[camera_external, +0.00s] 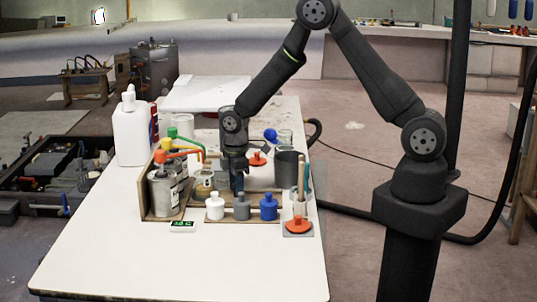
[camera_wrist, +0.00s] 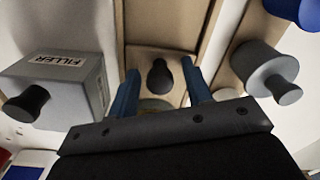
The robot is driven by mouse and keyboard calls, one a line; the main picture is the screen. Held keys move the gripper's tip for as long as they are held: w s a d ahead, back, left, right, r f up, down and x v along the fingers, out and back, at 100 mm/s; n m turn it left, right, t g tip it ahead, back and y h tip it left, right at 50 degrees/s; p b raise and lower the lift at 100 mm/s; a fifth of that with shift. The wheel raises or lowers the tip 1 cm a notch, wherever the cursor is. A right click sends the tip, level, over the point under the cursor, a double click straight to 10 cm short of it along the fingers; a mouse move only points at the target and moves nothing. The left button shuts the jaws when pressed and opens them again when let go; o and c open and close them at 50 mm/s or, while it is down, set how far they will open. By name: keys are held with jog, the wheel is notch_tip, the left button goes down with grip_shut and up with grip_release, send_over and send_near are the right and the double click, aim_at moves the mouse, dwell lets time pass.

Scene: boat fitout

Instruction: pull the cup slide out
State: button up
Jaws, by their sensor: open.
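In the wrist view a dark knob (camera_wrist: 160,76) stands on a light wooden piece (camera_wrist: 150,55), which looks like the cup slide. My gripper (camera_wrist: 161,67) is open, with one blue finger on each side of the knob. I see gaps between the fingers and the knob; I cannot tell the depth between them. In the external view my gripper (camera_external: 238,182) points down among the bench items, behind the small bottles. The slide cannot be made out clearly there.
A grey FILLER box (camera_wrist: 60,85) with a black knob is left of the fingers; a grey bottle (camera_wrist: 262,68) is right. White (camera_external: 215,207), grey (camera_external: 242,207) and blue (camera_external: 268,207) bottles stand in front. Taps on cans (camera_external: 163,190) are left.

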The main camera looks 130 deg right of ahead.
jog(key=shift+f, duration=0.15)
grip_shut()
jog(key=s+a, duration=0.9)
jog(key=shift+d, duration=0.1)
grip_release()
notch_tip(320, 180, up, 18)
jog(key=shift+f, duration=0.25)
dwell(0.5)
dwell(0.5)
